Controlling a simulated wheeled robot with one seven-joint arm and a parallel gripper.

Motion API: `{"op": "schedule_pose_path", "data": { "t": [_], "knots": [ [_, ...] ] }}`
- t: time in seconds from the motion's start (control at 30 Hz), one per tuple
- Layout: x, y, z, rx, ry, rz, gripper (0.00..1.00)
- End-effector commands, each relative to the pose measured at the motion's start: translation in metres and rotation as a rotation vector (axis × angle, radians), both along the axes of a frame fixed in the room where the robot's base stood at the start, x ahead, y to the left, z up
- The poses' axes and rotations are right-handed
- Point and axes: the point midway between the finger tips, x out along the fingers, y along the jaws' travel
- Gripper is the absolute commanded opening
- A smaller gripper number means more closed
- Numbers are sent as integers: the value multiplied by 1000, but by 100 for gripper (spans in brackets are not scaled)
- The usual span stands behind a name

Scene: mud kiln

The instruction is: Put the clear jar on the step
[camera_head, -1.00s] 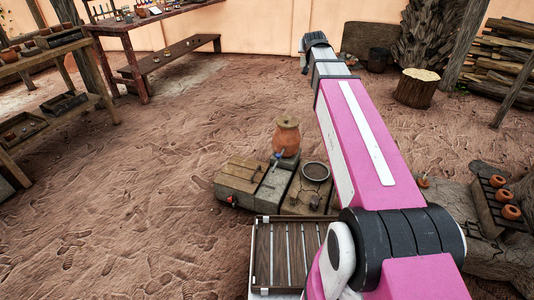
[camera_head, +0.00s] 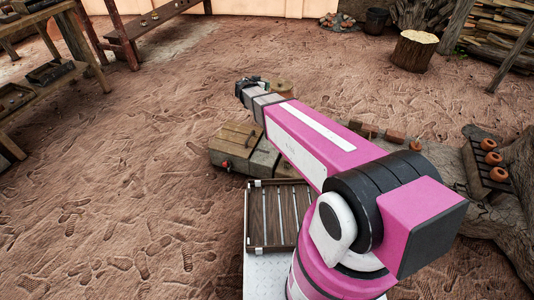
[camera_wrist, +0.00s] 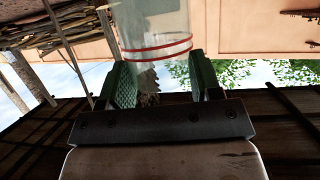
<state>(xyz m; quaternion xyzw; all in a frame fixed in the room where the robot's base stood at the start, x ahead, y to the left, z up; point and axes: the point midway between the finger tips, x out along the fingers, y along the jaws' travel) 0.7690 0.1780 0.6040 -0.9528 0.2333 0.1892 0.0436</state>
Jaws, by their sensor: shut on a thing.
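The clear jar (camera_wrist: 153,25) has red bands and is see-through. In the wrist view it stands between the two green-padded fingers of my gripper (camera_wrist: 158,68), which is shut on it. Its far end runs out of the top of the picture. In the head view my gripper (camera_head: 243,88) is at the end of the pink arm, above the low group of wood and stone blocks (camera_head: 235,145); the jar cannot be made out there. I cannot tell for sure which surface is the step.
A slatted wooden tray (camera_head: 257,220) is close in front of me. Shelves (camera_head: 40,85) stand at left, a bench (camera_head: 150,20) behind them. A stump (camera_head: 415,50) and stacked wood (camera_head: 490,45) are at back right. Clay pots (camera_head: 490,145) sit at right. The left floor is open.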

Motion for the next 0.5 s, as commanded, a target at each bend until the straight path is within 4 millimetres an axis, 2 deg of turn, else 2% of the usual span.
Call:
{"op": "schedule_pose_path", "data": {
  "t": [0.03,0.27,0.5],
  "knots": [
    [-4,11,-23,-4,4,-21,23],
    [-40,42,-114,-3,4,-137,23],
    [-92,72,-209,-3,4,-222,23]
  ]
}}
